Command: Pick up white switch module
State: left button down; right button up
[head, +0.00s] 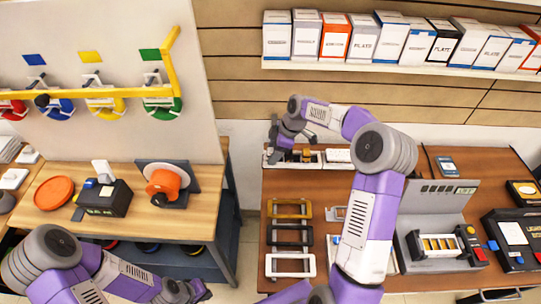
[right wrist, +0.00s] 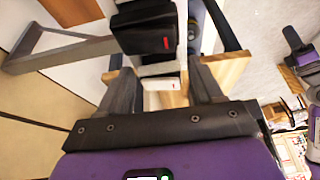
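My right gripper (head: 283,143) is at the back left of the right-hand table, over a white tray (head: 270,160) of small modules. In the right wrist view its two fingers (right wrist: 163,85) are apart. A small white block (right wrist: 163,97), which looks like a white switch module, shows between them with room at both sides. A black module (right wrist: 150,35) with a red mark is just beyond it. White pieces (head: 337,155) also lie right of the gripper in the head view. My left gripper (head: 188,291) is low at the bottom edge, its fingers partly cut off and unclear.
Brown, black and white frames (head: 290,265) lie in front of the tray. A grey test stand (head: 440,240) and a black case (head: 512,240) stand to the right. A shelf of boxes (head: 390,40) hangs above. The left table (head: 120,222) holds an orange plate and a reel.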

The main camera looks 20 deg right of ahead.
jog(key=c, duration=0.8)
jog(key=shift+r, duration=0.1)
notch_tip(320, 180, up, 10)
jog(key=shift+f+p, duration=0.1)
jog(key=shift+p, duration=0.35)
